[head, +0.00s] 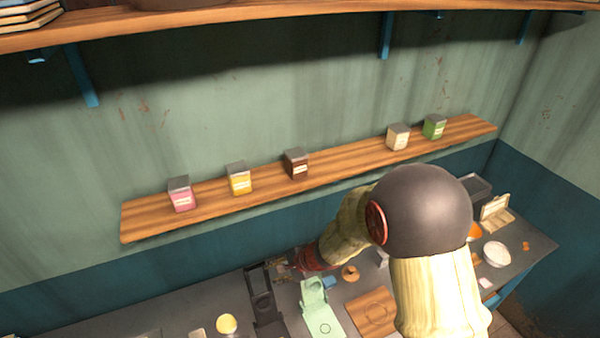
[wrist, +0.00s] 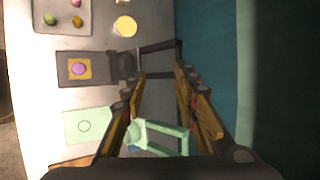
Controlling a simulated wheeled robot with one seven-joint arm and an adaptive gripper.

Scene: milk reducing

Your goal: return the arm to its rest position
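My arm (head: 438,290), with cream links and a dark round joint, reaches over the counter at the right of the head view. My gripper (head: 283,264) is low over the back of the counter, near the wall, and is partly hidden by my arm. In the wrist view my gripper (wrist: 160,76) has its two fingers apart, with no held object visible between them. The raised frame of the black press (wrist: 155,48) shows just beyond the fingertips. The raised frame of the mint-green press (wrist: 160,135) shows between the fingers nearer the palm. Contact cannot be told.
A wall shelf (head: 340,172) with several small boxes stands above the counter. The black press (head: 264,305), mint-green press (head: 322,308) and wooden board (head: 373,312) stand close together. A yellow cup (head: 227,324) is at left. A purple round item (wrist: 79,69) lies on the black press.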

